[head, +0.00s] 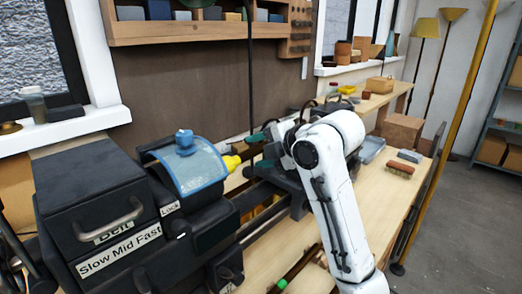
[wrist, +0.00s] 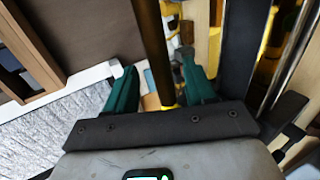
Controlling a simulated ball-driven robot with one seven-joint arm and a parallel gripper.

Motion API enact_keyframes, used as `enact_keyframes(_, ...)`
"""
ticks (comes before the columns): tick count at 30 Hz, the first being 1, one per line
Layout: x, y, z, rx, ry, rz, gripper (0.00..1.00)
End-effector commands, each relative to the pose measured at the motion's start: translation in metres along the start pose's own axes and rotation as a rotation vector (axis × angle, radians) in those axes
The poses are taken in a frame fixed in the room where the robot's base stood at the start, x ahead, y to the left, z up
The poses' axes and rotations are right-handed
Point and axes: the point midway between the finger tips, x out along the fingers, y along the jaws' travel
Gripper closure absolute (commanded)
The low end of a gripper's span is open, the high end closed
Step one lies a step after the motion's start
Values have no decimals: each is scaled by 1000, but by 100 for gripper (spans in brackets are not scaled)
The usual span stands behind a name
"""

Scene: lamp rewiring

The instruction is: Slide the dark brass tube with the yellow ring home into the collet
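My gripper (head: 261,151) has two teal fingers, spread apart, beside the headstock of the small lathe in the head view. In the wrist view my gripper (wrist: 158,75) straddles a dark brass tube (wrist: 152,45), with gaps visible on both sides. The tube runs from the top edge down between the fingers to a yellow ring (wrist: 169,98) near the palm. In the head view a yellow piece (head: 232,162) shows at the headstock, left of the fingers; I cannot tell whether it is the ring. The collet mouth is not clearly visible.
The black headstock (head: 100,205) with a blue guard (head: 187,165) stands close on the left. A thin dark upright (head: 250,70) rises behind my fingers. A brush (head: 400,168) and a tray (head: 370,149) lie on the bench at right. The right front bench top is mostly clear.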

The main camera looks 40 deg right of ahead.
Motion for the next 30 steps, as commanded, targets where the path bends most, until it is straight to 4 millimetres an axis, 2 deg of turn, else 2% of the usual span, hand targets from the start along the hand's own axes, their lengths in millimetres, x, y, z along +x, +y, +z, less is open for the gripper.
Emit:
enact_keyframes(7, -1, 0, 0, 0, 0, -1, 45)
enact_keyframes(11, -10, 0, 1, 0, -1, 1, 45)
enact_keyframes(24, -89, 0, 1, -1, -2, 3, 45)
enact_keyframes(30, -106, 0, 0, 0, -1, 1, 45)
